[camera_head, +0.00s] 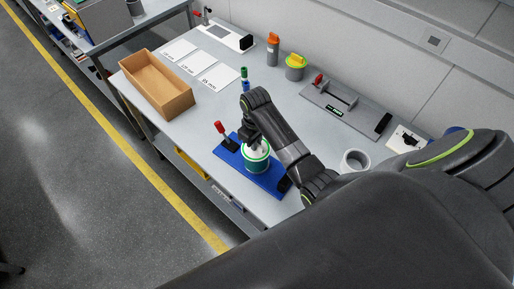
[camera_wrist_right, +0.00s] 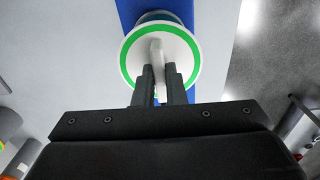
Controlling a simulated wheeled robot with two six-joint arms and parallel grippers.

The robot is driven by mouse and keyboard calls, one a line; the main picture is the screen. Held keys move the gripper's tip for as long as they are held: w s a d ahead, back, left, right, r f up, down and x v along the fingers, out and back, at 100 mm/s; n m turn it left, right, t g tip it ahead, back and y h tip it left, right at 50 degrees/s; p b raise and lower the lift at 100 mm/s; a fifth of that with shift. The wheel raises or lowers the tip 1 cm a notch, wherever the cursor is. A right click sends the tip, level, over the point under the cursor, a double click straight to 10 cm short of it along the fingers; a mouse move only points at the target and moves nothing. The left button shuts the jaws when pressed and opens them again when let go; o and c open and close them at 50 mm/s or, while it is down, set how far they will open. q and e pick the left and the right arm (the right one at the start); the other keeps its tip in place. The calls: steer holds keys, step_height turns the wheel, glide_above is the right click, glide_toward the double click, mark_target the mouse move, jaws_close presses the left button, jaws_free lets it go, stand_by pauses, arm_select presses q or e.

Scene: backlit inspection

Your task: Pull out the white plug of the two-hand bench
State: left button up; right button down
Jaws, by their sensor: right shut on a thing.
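The white plug (camera_wrist_right: 159,62) shows in the right wrist view as a round white disc with a green ring and an upright white grip. My right gripper (camera_wrist_right: 158,85) is shut on that grip. In the head view the white and green plug (camera_head: 258,161) sits on the blue base (camera_head: 268,183), with my right gripper (camera_head: 257,146) on top of it. The gripper partly covers the plug, and I cannot tell how deep the plug sits. My left gripper is not in view.
A red-handled clamp (camera_head: 220,128) stands at the left end of the blue base. An open cardboard box (camera_head: 157,86), white cards (camera_head: 196,62), a green-topped post (camera_head: 244,73), a white roll (camera_head: 355,160) and a grey fixture (camera_head: 340,104) are on the bench. Bench left of the base is bare.

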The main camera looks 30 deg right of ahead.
steer(key=shift+r, duration=0.45)
steer(key=shift+r+p, duration=0.4)
steer(key=shift+r, duration=1.6)
steer(key=shift+r, duration=0.1)
